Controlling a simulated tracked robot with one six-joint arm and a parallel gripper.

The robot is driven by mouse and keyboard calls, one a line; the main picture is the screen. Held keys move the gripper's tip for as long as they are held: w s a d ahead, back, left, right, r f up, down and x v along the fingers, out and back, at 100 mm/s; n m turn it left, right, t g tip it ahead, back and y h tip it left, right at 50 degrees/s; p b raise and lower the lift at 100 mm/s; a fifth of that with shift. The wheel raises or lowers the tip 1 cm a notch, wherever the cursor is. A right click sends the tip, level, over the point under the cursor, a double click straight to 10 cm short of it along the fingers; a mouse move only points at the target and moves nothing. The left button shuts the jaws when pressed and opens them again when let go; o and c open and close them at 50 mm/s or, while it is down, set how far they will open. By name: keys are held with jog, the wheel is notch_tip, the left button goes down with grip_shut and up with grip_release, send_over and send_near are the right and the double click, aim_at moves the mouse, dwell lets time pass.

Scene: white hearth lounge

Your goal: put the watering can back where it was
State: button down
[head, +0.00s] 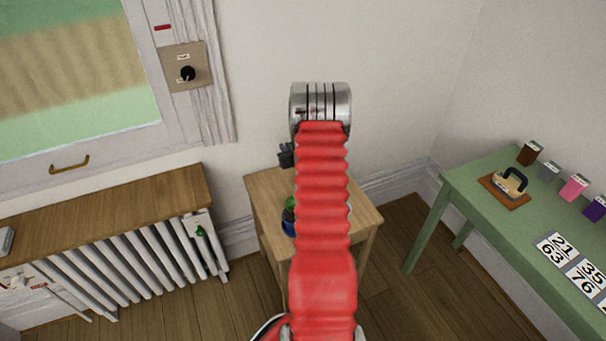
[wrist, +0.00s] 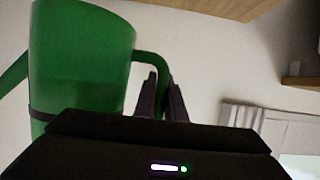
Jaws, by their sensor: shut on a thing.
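The green watering can (wrist: 80,60) fills the left of the wrist view, with a dark band around its body. Its green handle runs between the two dark fingers of my gripper (wrist: 163,97), which is shut on it. Part of what may be its spout shows at the left edge. In the head view my red arm covers the watering can and nearly all of the gripper. The small wooden table (head: 268,190) stands behind my arm. I cannot tell whether the can touches anything.
A small green-and-blue object (head: 289,218) shows on the wooden table beside my arm. A radiator with a wooden top (head: 110,220) stands at left under a window. A green table (head: 480,195) at right holds a stamp-like object (head: 511,183), small boxes and number cards.

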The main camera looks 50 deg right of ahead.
jog(key=shift+f, duration=2.9)
jog(key=shift+f, duration=1.85)
jog(key=shift+f, duration=0.1)
jog(key=c, duration=1.8)
grip_release()
jog(key=shift+f, duration=0.1)
jog(key=shift+v, duration=3.8)
jog(key=shift+w, duration=0.1)
